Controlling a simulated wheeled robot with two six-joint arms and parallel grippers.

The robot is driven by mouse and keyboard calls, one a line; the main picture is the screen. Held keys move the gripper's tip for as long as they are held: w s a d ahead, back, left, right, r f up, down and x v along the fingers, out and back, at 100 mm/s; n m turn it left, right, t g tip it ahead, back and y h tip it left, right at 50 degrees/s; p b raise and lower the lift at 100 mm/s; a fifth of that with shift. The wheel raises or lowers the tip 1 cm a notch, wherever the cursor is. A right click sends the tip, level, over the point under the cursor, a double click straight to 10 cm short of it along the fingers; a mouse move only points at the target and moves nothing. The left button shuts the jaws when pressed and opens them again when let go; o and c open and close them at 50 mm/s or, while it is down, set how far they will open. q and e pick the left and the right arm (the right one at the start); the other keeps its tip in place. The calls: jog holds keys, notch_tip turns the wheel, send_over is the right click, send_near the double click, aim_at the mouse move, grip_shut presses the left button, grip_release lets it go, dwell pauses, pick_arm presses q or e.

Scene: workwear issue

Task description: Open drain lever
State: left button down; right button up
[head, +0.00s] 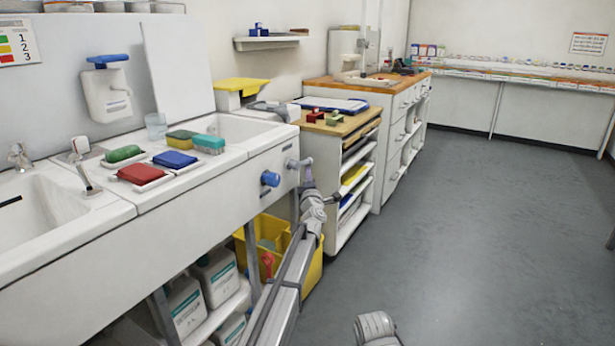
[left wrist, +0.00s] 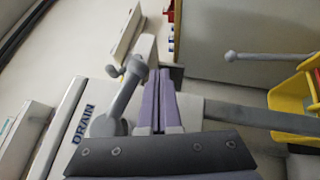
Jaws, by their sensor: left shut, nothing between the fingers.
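In the left wrist view the lever (left wrist: 126,97) rises from a round base beside the word DRAIN (left wrist: 83,124). My left gripper (head: 308,172) is at the lever. Its purple fingers (left wrist: 160,78) are together and empty, just to the right of the lever in the left wrist view. I cannot tell whether they touch it.
A yellow bin (head: 312,273) stands on the floor below my left gripper. White canisters (head: 217,275) sit on a shelf under the sink. A wooden-topped shelf cart (head: 343,128) stands just beyond the panel. The grey floor (head: 470,220) on the right is clear.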

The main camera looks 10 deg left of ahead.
pick_arm(q)
jog(key=shift+s+a, duration=0.1)
jog(key=shift+s, duration=0.05)
jog(key=shift+f, duration=0.1)
jog(key=s+d+f+b, duration=0.1)
jog(key=d+f+b, duration=0.1)
jog(key=f+b, duration=0.4)
jog(key=s+d+f+b, duration=0.1)
jog(key=s+f+b, duration=0.1)
jog(key=f+b, duration=0.3)
jog(key=shift+s+d+f+b, duration=0.3)
jog(key=shift+d+f+b, duration=0.1)
jog(key=shift+b, duration=0.1)
